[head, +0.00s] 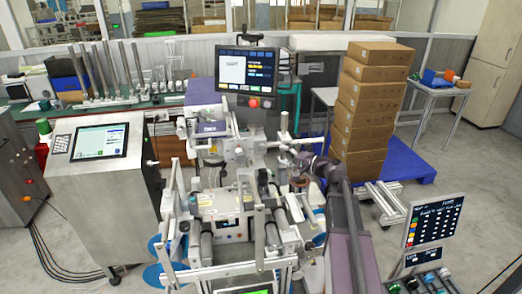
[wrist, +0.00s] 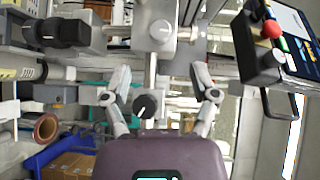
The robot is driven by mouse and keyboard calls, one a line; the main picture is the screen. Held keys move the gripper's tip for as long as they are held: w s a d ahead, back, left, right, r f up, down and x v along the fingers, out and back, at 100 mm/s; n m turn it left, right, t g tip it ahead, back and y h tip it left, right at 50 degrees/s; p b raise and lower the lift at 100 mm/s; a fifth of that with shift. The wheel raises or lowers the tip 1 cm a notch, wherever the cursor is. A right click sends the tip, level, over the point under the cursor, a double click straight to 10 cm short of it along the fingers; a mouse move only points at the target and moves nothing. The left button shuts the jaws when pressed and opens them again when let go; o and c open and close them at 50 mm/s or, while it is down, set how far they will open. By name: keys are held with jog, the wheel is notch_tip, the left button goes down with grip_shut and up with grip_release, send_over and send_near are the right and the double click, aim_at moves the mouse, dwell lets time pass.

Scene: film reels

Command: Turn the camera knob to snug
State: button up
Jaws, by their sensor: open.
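My gripper (wrist: 160,82) is open in the wrist view, its two pale fingers spread wide with nothing held between them. A round silver knob (wrist: 160,30) on a grey block lies beyond the fingertips, roughly between them and apart from both. A black knob with a white mark (wrist: 145,106) shows between the fingers, close to the purple gripper body. A black cylindrical knob (wrist: 62,33) sits at upper left. I cannot tell which of these is the camera knob. In the head view my arm reaches up to the machine (head: 228,205); the gripper there is small and partly hidden among machine parts.
A monitor with a red button (wrist: 270,28) stands close at upper right of the wrist view; it also shows in the head view (head: 247,70). Brown boxes (head: 372,100) are stacked right of the machine. A steel cabinet with a screen (head: 100,190) stands left.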

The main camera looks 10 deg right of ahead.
aim_at(262, 149)
jog(key=x, duration=0.9)
jog(key=shift+w+a+b, duration=0.2)
jog(key=shift+w+b, duration=0.1)
jog(key=shift+b, duration=0.05)
grip_shut()
